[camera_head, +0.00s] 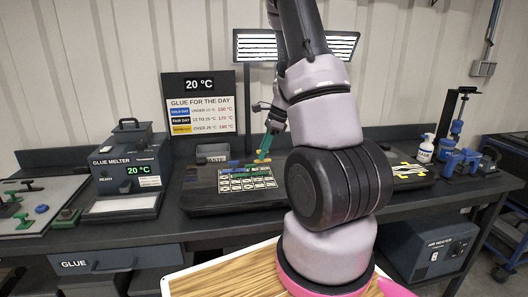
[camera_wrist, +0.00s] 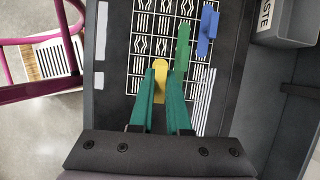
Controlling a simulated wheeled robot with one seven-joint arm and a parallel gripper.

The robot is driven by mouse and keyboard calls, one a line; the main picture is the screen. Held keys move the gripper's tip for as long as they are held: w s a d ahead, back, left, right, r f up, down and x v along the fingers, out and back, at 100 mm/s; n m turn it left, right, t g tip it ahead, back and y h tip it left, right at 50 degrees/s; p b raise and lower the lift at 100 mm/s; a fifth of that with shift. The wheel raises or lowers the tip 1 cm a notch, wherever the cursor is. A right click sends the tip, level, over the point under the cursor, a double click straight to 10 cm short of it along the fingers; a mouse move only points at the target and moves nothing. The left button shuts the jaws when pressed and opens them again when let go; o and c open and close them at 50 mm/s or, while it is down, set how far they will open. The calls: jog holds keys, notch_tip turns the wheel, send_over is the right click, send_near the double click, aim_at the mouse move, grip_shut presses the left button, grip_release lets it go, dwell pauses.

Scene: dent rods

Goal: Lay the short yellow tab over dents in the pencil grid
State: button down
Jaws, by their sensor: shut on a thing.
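The short yellow tab (camera_wrist: 160,68) is between the green fingers of my gripper (camera_wrist: 158,78) in the wrist view, its rounded end sticking out past the fingertips. My gripper is shut on it. The pencil grid (camera_wrist: 150,45), a dark board of white-lined cells with wavy and straight marks, lies under and ahead of the tab. In the head view my gripper (camera_head: 264,152) is above the far right part of the grid (camera_head: 240,181). The gap between tab and grid cannot be told. The fingers hide the grid's near cells.
A green tab (camera_wrist: 182,52) and a blue tab (camera_wrist: 208,32) lie right of the yellow one. The waste bin (camera_wrist: 285,22) stands at the upper right. The glue melter (camera_head: 125,170) is left of the grid in the head view. My arm blocks the bench's middle.

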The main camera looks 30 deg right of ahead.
aim_at(266, 161)
jog(key=shift+d+f, duration=0.15)
jog(key=shift+f, duration=3.05)
jog(key=shift+f, duration=0.45)
jog(key=c, duration=0.8)
grip_release()
jog(key=shift+r, duration=0.1)
